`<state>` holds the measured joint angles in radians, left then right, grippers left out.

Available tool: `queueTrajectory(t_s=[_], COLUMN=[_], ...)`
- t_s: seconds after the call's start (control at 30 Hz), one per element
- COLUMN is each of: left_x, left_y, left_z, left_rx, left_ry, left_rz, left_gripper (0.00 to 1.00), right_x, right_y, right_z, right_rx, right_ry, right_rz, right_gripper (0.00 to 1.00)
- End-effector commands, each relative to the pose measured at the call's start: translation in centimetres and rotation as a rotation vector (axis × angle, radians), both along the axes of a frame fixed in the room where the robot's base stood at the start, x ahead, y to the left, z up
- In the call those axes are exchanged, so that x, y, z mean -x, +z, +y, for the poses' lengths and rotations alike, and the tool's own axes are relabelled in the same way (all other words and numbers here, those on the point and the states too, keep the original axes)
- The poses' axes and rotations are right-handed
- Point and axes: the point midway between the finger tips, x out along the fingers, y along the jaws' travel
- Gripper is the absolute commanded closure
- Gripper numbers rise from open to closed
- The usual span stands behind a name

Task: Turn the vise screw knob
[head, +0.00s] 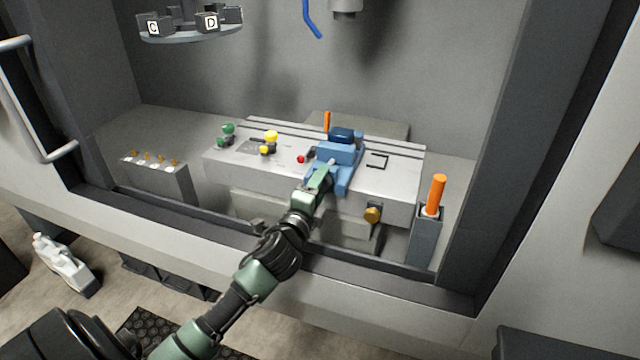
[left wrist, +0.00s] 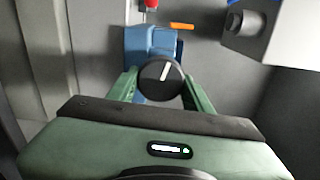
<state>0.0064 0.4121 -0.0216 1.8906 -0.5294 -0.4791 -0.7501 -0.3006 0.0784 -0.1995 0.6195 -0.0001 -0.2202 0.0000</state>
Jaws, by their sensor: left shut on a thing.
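The blue vise (head: 338,155) sits on the grey slotted table (head: 240,168) in the booth. It also shows in the left wrist view (left wrist: 150,46), behind its round dark screw knob (left wrist: 161,78) with a white line on it. The line is tilted slightly right of upright. My left gripper (head: 318,180) reaches the front of the vise; in the left wrist view its two green fingers (left wrist: 162,88) stand on either side of the knob, shut on it. In the head view the gripper hides the knob. My right gripper is in neither view.
An orange-handled tool stands in a grey holder (head: 424,240) at the right. Green knobs (head: 227,131), yellow knobs (head: 270,137) and a red ball (head: 300,159) are left of the vise. A brass knob (head: 372,214) is on the table front. The booth sill (head: 210,232) runs below my arm.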

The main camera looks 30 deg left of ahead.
Motion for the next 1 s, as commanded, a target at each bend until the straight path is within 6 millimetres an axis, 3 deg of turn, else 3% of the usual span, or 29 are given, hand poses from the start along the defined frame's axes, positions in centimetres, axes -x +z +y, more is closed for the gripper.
queueTrajectory(t_s=[0.7,1.0], left_x=[0.1,0.1], left_y=[0.2,0.2], left_z=[0.0,0.1], left_rx=[0.654,0.847], left_ry=[0.002,0.003], left_rz=[-0.153,-0.2], left_gripper=[0.91,0.91], right_x=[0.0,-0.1], right_y=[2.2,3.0], right_z=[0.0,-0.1], right_rx=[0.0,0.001], right_ry=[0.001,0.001], right_rz=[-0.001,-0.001], right_gripper=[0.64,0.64])
